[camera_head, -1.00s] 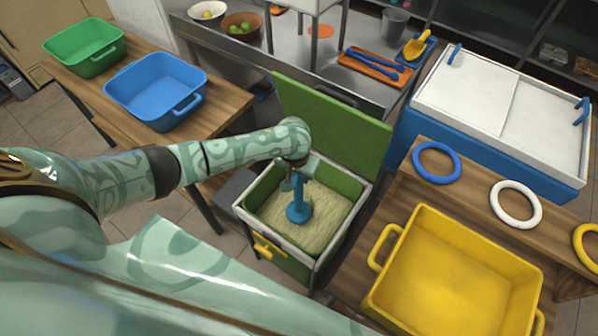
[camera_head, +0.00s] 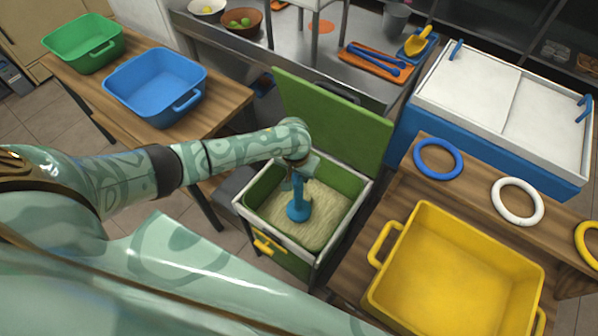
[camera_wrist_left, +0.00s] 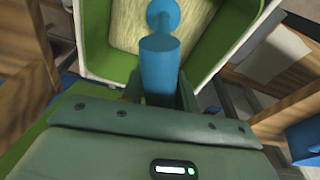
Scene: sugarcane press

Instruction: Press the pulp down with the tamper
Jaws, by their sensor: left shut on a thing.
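The blue tamper (camera_head: 299,205) stands nearly upright in the green-lined bin, with its round foot on the pale pulp (camera_head: 325,214). My left gripper (camera_head: 297,170) is above the bin and shut on the tamper's handle. In the left wrist view the tamper handle (camera_wrist_left: 159,68) runs up from between the fingers towards its foot on the pulp (camera_wrist_left: 122,28). How deep the foot sits in the pulp is hard to tell. The pulp looks fairly level and leaves the green inner walls of the bin (camera_head: 344,182) showing above it. My right gripper is not in view.
The bin's green lid (camera_head: 335,120) stands open behind it. A yellow tub (camera_head: 455,270) and several rings, including a blue one (camera_head: 438,160), are on the wooden table at right. Blue (camera_head: 155,85) and green (camera_head: 83,42) tubs stand on the left table.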

